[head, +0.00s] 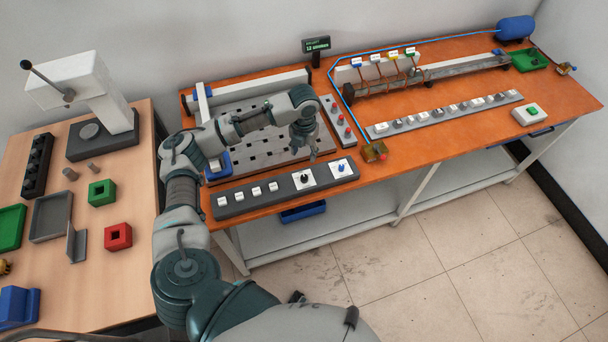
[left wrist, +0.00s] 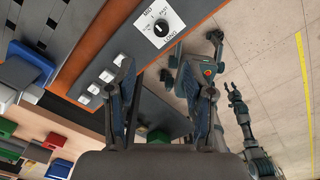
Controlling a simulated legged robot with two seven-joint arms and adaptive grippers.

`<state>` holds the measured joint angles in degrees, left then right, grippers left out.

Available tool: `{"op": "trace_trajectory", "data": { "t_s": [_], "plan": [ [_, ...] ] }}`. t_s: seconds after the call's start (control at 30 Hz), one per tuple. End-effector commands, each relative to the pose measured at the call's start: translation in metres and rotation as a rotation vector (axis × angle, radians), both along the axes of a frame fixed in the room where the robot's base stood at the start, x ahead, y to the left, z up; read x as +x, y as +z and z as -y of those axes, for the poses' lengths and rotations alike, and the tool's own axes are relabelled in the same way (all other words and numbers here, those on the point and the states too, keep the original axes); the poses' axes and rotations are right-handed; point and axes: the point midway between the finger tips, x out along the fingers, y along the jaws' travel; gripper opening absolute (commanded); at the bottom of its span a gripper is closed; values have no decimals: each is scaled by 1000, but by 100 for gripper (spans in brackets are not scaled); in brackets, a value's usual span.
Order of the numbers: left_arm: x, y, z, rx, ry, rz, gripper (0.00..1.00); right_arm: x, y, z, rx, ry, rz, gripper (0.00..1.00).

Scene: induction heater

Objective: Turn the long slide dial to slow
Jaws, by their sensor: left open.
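The long slide dial is a black knob (head: 304,177) on a white plate at the right part of the grey control strip. In the left wrist view the black knob (left wrist: 161,27) sits on its plate marked "LONG", with "MID" and "FAST" lettering around it. Its exact pointer setting is too small to read surely. My left gripper (head: 312,152) is above and behind the strip, pointing down, apart from the knob. In the left wrist view the left gripper (left wrist: 162,75) is open and empty. My right gripper (left wrist: 236,95) shows small there, its jaws unclear.
A second dial with a blue knob (head: 342,168) is just right of the black one. Several white buttons (head: 254,191) line the strip's left part. The slotted grey plate (head: 240,135) lies behind. A small panel with red knobs (head: 347,131) stands at the right.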

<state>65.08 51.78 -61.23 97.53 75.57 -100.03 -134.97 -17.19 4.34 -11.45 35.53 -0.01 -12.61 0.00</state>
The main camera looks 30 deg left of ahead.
Motion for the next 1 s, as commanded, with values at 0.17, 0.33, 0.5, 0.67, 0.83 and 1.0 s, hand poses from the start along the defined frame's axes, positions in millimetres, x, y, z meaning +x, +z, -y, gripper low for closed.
{"op": "trace_trajectory", "data": {
  "t_s": [0.17, 0.33, 0.5, 0.67, 0.83, 1.0],
  "plan": [
    [-2, -45, 0, 1, 0, -4, 53, 0, -1, 0, 0, 0, 0, 40],
    [-1, -85, 0, 0, 1, -2, 53, 0, -2, 2, -2, 1, -1, 40],
    [-1, -115, 0, 0, 1, -1, 53, 0, -3, 4, -4, 2, -1, 40],
    [-1, -131, 0, 0, 0, 0, 53, -1, -3, 5, -5, 2, -1, 40],
    [-1, -136, 0, -1, 0, 2, 53, -1, -3, 5, -5, 2, -1, 40],
    [-1, -135, 0, -1, 0, 2, 53, -1, -3, 5, -5, 2, -1, 40]
  ]
}}
